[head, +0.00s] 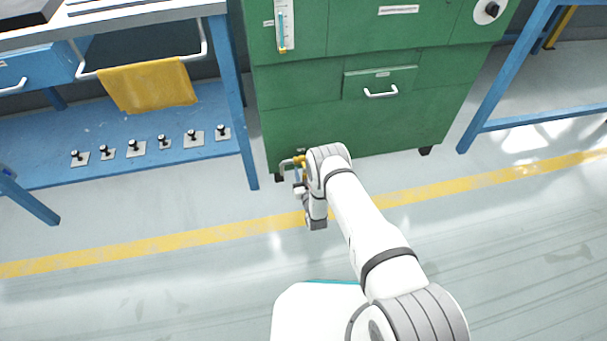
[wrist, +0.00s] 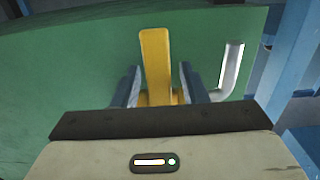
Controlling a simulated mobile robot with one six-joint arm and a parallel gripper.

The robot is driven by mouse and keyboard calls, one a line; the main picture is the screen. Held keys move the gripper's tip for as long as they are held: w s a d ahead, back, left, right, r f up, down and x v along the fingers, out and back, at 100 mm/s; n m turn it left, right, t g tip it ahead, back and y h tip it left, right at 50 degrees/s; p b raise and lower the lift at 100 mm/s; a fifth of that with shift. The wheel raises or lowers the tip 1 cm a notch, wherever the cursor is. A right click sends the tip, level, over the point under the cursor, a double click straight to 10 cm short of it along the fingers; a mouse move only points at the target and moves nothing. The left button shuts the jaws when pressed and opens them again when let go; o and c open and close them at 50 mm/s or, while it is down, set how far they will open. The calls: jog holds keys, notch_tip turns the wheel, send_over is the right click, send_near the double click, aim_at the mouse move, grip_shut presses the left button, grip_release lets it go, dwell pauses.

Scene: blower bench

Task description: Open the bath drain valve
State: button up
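The drain valve's yellow lever (wrist: 155,55) stands upright in the wrist view, in front of the green cabinet's face. My gripper (wrist: 159,78) is open, with one blue-grey finger on each side of the lever. A narrow gap shows between the lever and each finger. The lever's lower end is partly hidden behind my gripper. A bent grey pipe (wrist: 232,68) shows just right of the fingers. In the head view, the lever (head: 299,160) and the pipe (head: 285,164) are at the cabinet's lower left, and my gripper (head: 297,176) is close by, partly hidden by my wrist.
The green cabinet (head: 310,120) has a drawer with a white handle, a gauge and a black knob. Another blue frame stands right. The floor in front is clear.

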jog(key=shift+c, duration=0.2)
grip_shut()
dwell(0.4)
